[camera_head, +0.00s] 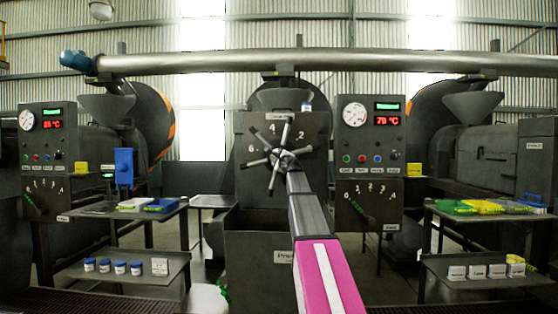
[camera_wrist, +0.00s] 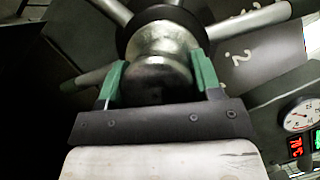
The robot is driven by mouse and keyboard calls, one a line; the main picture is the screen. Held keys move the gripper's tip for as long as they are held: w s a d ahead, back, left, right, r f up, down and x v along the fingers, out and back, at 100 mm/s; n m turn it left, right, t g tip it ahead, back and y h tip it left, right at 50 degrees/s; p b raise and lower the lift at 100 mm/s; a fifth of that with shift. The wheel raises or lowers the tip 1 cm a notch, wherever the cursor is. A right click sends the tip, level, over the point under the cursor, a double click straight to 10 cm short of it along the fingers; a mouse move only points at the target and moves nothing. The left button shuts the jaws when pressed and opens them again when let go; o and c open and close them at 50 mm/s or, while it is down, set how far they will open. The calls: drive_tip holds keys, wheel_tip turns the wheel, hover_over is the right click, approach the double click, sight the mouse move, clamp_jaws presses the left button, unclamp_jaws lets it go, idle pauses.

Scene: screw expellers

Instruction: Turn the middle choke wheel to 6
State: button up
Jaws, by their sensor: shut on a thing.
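The middle choke wheel (camera_head: 272,181) is a hub with several metal spokes on the front of the middle press (camera_head: 250,185). Numerals 6, 4 and 2 show on the plate around it; I cannot tell which number it points to. My gripper (camera_head: 284,159) is at the wheel's centre, and the arm hides part of the hub. In the wrist view, the green fingers of my gripper (camera_wrist: 160,72) are on both sides of the round metal hub (camera_wrist: 168,42), shut on it. Spokes reach out past the fingers, and a numeral 2 shows at the right.
A control panel (camera_head: 369,140) with a gauge and a 78 °C readout stands just right of the wheel. Another panel (camera_head: 43,140) is at the left. Side tables (camera_head: 125,211) (camera_head: 480,215) hold trays. A dark box (camera_head: 255,250) stands below the wheel.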

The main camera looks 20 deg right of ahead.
drive_tip(key=o, duration=1.3)
drive_tip(key=s, duration=0.3)
drive_tip(key=s+f, duration=0.1)
drive_tip(key=s, duration=0.3)
drive_tip(key=s+f, duration=0.1)
drive_tip(key=s, duration=0.2)
drive_tip(key=shift+s+d, duration=0.2)
drive_tip(key=shift+s, duration=0.15)
